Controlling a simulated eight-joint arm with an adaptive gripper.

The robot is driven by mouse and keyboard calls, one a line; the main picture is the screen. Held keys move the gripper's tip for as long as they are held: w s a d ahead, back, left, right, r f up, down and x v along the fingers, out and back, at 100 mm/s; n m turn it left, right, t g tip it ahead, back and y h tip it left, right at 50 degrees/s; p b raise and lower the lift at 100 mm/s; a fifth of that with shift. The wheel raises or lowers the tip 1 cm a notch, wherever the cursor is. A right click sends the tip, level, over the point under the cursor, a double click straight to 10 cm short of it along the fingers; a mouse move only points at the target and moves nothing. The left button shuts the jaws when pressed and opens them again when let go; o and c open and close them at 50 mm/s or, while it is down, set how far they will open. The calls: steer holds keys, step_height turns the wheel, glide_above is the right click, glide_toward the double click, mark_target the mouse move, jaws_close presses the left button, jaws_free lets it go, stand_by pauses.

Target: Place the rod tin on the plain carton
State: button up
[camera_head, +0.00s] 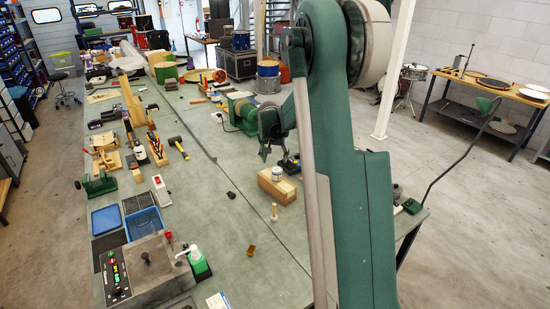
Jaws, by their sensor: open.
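A plain brown carton (284,193) lies on the bench right of the middle, just left of my upright arm. A small pale tin (277,174) with a dark band stands upright and appears to rest on the carton's top; I take it to be the rod tin. My gripper (277,154) is above and slightly behind the tin, pointing down. It is open and seems apart from the tin, though its fingertips are small and dark here. My arm hides the bench to the right of the carton.
A wooden peg (274,212), a dark block (231,195) and a brown block (251,249) stand or lie near the carton. A green machine (240,108) stands behind my gripper. Tools and a blue tray (107,220) line the left side. The bench's middle is mostly clear.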

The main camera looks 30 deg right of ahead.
steer(key=s+a+r+n+t+y, duration=0.1)
steer(key=s+a+r+n, duration=0.1)
steer(key=s+a+r, duration=0.8)
steer(key=s+a+r+n+t, duration=0.1)
steer(key=s+a+r+n, duration=0.1)
steer(key=s+a+r, duration=0.8)
steer(key=s+a+f+n+t+y, duration=0.1)
steer(key=s+a+f+n, duration=0.1)
steer(key=s+a, duration=0.7)
steer(key=s+a+f+n+t+y, duration=0.1)
steer(key=s+a+f+n, duration=0.1)
steer(key=s+a, duration=0.7)
steer(key=shift+s+a+n, duration=0.15)
steer(key=shift+s+n, duration=0.35)
steer(key=shift+s, duration=2.95)
